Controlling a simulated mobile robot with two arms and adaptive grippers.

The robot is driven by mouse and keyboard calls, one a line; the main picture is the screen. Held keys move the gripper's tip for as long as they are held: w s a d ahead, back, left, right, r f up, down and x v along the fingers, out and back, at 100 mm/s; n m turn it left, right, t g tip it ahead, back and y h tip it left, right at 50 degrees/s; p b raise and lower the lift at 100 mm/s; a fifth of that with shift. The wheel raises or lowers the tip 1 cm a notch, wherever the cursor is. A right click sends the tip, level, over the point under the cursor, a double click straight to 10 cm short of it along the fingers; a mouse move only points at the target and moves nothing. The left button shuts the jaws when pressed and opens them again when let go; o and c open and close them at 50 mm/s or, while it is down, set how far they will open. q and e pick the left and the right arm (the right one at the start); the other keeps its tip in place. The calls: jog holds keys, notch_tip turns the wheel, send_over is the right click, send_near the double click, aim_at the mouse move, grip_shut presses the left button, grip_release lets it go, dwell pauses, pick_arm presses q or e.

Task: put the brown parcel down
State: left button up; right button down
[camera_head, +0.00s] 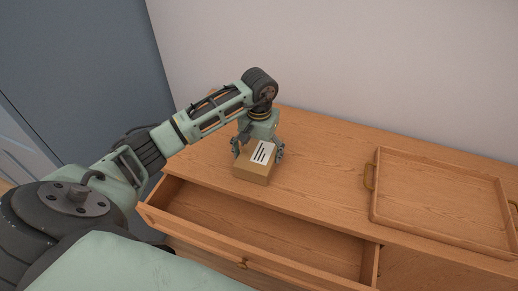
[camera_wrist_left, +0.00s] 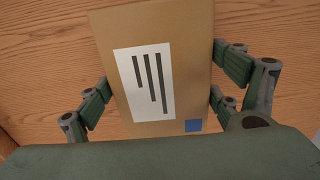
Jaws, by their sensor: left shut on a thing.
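The brown parcel (camera_head: 254,174) is a small box with a white label with black bars on its top. In the head view it is at the dresser top's front edge, just behind the open drawer. My left gripper (camera_head: 259,151) is above it with its fingers on either side, shut on it. In the left wrist view the parcel (camera_wrist_left: 190,45) fills the middle, with a blue square near one corner. The left gripper's finger pads (camera_wrist_left: 160,85) press on its two sides. I cannot tell whether its underside touches the wood. My right gripper is not in view.
The wooden dresser top (camera_head: 320,150) is clear to the right of the parcel, up to a wooden tray (camera_head: 372,213) with handles. An open, empty drawer (camera_head: 270,228) juts out below the front edge. A wall stands close behind.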

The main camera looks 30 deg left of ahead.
pick_arm(q)
jog(key=shift+f, duration=0.1)
jog(key=o, duration=1)
jog(key=shift+f+b, duration=0.1)
jog(key=shift+b, duration=0.2)
jog(key=o, duration=0.4)
jog(key=shift+c, duration=0.2)
